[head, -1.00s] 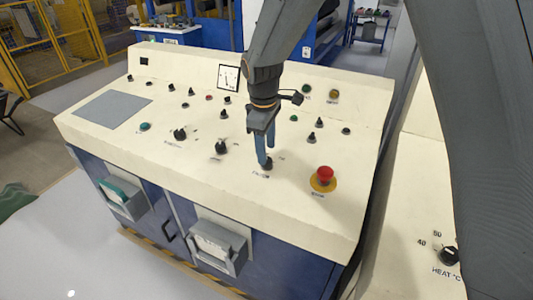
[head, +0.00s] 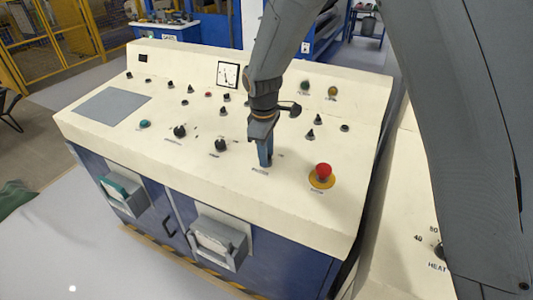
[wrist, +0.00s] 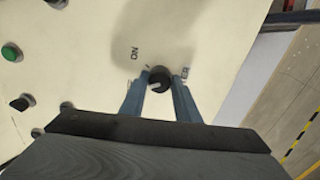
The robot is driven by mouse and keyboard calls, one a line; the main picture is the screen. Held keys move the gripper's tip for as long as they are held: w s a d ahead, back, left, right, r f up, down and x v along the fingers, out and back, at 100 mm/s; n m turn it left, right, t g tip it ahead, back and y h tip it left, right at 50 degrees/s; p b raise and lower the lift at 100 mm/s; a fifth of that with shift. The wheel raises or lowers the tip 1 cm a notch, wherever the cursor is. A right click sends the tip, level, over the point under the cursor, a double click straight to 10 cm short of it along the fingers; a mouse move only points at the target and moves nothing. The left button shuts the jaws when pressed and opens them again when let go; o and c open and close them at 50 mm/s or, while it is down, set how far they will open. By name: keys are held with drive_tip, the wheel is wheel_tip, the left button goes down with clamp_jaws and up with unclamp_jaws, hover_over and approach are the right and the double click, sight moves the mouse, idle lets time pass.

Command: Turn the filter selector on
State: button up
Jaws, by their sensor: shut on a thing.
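The filter selector is a small black knob (wrist: 159,78) on the cream console top. In the wrist view the two blue fingers of my gripper (wrist: 160,88) stand on either side of it, shut on it. A pale mark shows on the knob's lower left. The word ON is printed to its upper left and another small label is to its right. In the head view my gripper (head: 266,164) points down at the console near the front, its fingers nearly in line and hiding the knob.
A red emergency stop button (head: 323,170) on a yellow base stands right of my gripper. A black knob (head: 220,146) is to its left. Several other knobs and lamps dot the cream console (head: 200,175). A gauge (head: 228,75) is behind.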

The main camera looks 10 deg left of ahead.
drive_tip(key=shift+m, duration=0.3)
drive_tip(key=m, duration=0.5)
drive_tip(key=shift+m, duration=0.3)
drive_tip(key=m, duration=0.5)
drive_tip(key=shift+s+a+m, duration=0.1)
drive_tip(key=shift+m, duration=0.2)
drive_tip(key=o, duration=1.1)
drive_tip(key=shift+b, duration=0.3)
drive_tip(key=shift+c, duration=0.2)
drive_tip(key=shift+s+a+r+b, duration=0.15)
drive_tip(key=shift+r+b, duration=0.2)
drive_tip(key=shift+r, duration=0.95)
drive_tip(key=shift+s+d+r+b, duration=0.1)
drive_tip(key=shift+r+b, duration=0.25)
drive_tip(key=shift+r, duration=1)
drive_tip(key=shift+s+a+r+b, duration=0.15)
drive_tip(key=shift+r+b, duration=0.2)
drive_tip(key=shift+r, duration=0.95)
